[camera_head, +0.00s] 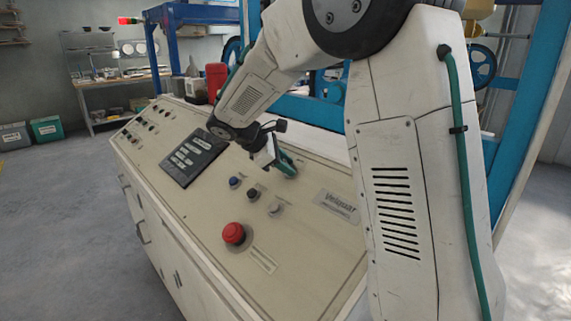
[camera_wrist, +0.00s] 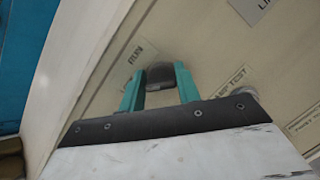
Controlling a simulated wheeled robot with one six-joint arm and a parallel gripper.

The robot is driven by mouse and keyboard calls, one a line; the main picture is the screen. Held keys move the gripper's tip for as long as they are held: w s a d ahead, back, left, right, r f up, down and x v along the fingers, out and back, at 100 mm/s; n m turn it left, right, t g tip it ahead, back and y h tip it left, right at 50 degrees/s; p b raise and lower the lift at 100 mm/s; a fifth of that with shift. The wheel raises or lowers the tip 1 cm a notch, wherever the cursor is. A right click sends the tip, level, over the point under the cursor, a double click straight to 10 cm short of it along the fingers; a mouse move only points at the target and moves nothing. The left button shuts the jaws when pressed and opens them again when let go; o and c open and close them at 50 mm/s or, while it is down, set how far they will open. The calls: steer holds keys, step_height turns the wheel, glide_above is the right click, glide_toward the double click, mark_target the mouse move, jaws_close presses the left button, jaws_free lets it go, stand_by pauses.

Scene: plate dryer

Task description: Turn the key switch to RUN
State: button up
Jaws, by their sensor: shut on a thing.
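The key switch (camera_wrist: 160,77) is a dark, round-topped knob on the beige console (camera_head: 210,215). In the wrist view it sits between the teal fingers of my gripper (camera_wrist: 159,84), with a finger on each side. A label reading RUN (camera_wrist: 136,62) lies just left of the knob. In the head view my gripper (camera_head: 284,164) is down at the console's sloped top, near its rear edge, and the switch is hidden behind it. My gripper is shut on the key switch. The switch's exact angle is hard to tell.
Blue (camera_head: 235,182), black (camera_head: 253,194) and pale (camera_head: 274,209) buttons lie in front of my gripper. A red mushroom button (camera_head: 233,233) stands nearer the front edge. A dark display panel (camera_head: 193,157) is to the left. A "Velquar" nameplate (camera_head: 337,205) is to the right.

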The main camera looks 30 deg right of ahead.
steer(key=m+g+y, duration=0.1)
steer(key=m, duration=0.4)
steer(key=shift+m, duration=0.4)
steer(key=shift+a+m+g+y, duration=0.15)
steer(key=shift+m+y, duration=0.3)
steer(key=shift+m, duration=0.7)
steer(key=shift+d+m+g+y, duration=0.1)
steer(key=shift+m+g+y, duration=0.25)
steer(key=shift+m, duration=0.8)
steer(key=o, duration=1)
steer(key=shift+v, duration=3.9)
steer(key=shift+s, duration=0.1)
